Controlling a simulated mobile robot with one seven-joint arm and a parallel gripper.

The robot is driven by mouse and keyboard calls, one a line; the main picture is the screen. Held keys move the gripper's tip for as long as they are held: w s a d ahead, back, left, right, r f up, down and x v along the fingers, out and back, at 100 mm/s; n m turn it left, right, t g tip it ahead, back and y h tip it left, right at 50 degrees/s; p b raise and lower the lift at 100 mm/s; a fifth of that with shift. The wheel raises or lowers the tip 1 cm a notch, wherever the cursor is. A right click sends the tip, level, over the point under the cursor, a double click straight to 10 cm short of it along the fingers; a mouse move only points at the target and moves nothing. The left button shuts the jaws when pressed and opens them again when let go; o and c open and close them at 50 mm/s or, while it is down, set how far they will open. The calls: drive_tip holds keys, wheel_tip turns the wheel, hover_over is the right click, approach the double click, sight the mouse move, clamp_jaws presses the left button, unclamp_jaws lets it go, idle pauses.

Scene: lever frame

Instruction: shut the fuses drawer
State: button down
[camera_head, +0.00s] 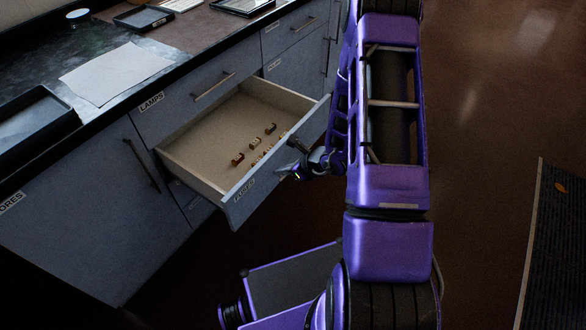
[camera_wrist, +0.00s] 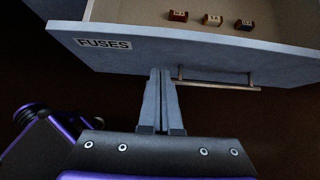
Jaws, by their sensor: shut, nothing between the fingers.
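The fuses drawer (camera_head: 205,147) is pulled well out of the grey cabinet. Its front panel, labelled FUSES, fills the upper part of the wrist view (camera_wrist: 130,52). Several small fuses lie in it, among them a red one (camera_wrist: 178,16) and a pale one (camera_wrist: 212,19). The drawer's bar handle (camera_wrist: 215,83) is right of the fingertips. My gripper (camera_wrist: 162,73) is shut with nothing between its fingers. Its tips are at the lower part of the front panel, left of most of the handle; I cannot tell whether they touch. In the head view my gripper (camera_head: 283,174) is partly hidden.
The shut LAMPS drawer (camera_head: 195,95) is above the open one. The dark worktop (camera_head: 110,35) holds a paper sheet (camera_head: 115,72) and a black tray (camera_head: 38,125). The floor (camera_head: 490,90) at right is open, with a dark ridged mat (camera_head: 560,250) at the right edge.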

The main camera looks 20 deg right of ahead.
sight(264, 166)
drive_tip(key=shift+w+a+f, duration=0.15)
drive_tip(key=shift+w+a, duration=0.5)
drive_tip(key=shift+w, duration=0.3)
drive_tip(key=shift+w+a+f, duration=0.1)
drive_tip(key=shift+w+a, duration=0.55)
drive_tip(key=shift+w, duration=0.25)
